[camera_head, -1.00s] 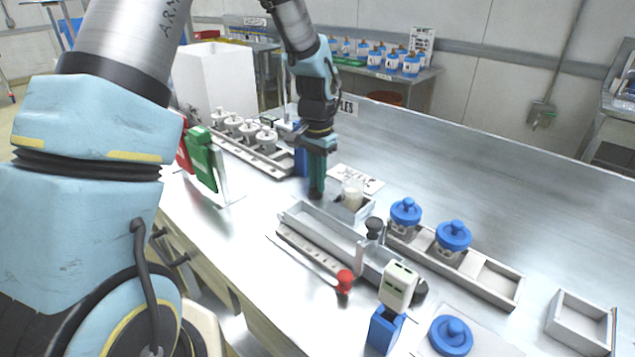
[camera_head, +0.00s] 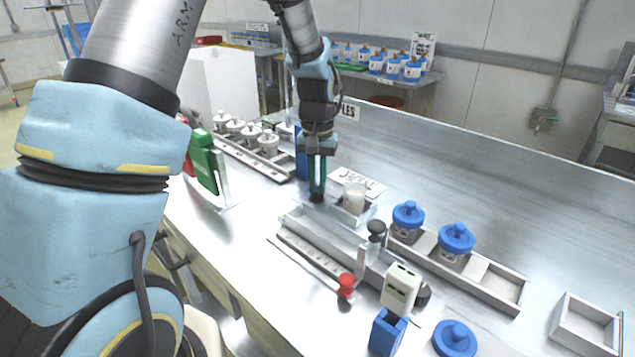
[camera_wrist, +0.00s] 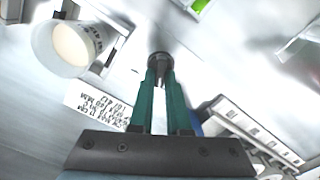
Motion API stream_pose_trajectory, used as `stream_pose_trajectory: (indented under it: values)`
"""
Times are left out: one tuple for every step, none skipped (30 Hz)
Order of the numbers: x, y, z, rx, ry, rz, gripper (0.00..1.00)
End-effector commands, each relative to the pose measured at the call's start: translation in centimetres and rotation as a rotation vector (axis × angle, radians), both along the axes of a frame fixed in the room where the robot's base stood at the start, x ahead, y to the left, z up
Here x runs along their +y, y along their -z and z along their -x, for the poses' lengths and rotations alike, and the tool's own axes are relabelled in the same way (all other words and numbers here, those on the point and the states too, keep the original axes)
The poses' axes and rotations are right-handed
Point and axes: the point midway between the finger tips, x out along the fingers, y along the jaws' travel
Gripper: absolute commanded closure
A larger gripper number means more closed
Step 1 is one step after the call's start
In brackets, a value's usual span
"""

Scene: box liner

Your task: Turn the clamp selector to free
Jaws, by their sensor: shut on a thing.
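A small dark knob (camera_wrist: 160,62), which I take to be the clamp selector, stands at the far end of the long grey clamp channel (camera_head: 335,238). My gripper (camera_head: 317,192) points down over it, and its two green fingers are shut around the knob in the wrist view (camera_wrist: 160,82). In the head view the knob (camera_head: 316,198) shows only as a dark bit at the fingertips. Any marking for its positions is hidden or too small to read.
A white cup (camera_head: 354,197) stands in a small tray close right of the gripper. A black knob (camera_head: 376,228), a red knob (camera_head: 346,283) and a cream box (camera_head: 401,288) stand nearer. Blue-lidded jars (camera_head: 456,240) are at right. White-lidded jars (camera_head: 250,133) stand behind left.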

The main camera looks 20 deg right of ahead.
Motion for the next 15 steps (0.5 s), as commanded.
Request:
stream_pose_trajectory:
  values:
    - [0.00,-0.02,0.00,0.000,-0.003,0.000,1.00]
    - [0.01,-0.02,-0.01,0.000,-0.003,0.000,1.00]
    - [0.01,-0.02,-0.01,0.000,-0.003,0.000,1.00]
    - [0.01,-0.02,-0.01,0.000,-0.003,0.000,1.00]
    - [0.01,-0.02,-0.01,0.000,-0.003,0.000,1.00]
    - [0.01,-0.02,-0.01,0.000,-0.003,0.000,1.00]
    - [0.00,-0.02,-0.01,0.001,-0.003,0.001,1.00]
    - [0.00,-0.02,-0.01,0.001,-0.003,0.001,1.00]
    - [0.00,-0.02,-0.01,0.001,-0.003,0.001,0.84]
    - [0.00,-0.02,-0.01,0.001,-0.003,0.001,0.81]
    - [0.00,-0.02,-0.01,0.001,-0.003,0.001,0.77]
    - [0.00,-0.02,-0.01,0.001,-0.003,0.001,0.73]
    - [0.00,-0.02,-0.01,0.001,-0.002,0.001,0.69]
    - [0.00,-0.02,-0.01,0.001,-0.002,0.001,0.66]
    - [0.00,-0.02,-0.01,0.001,-0.002,0.001,0.61]
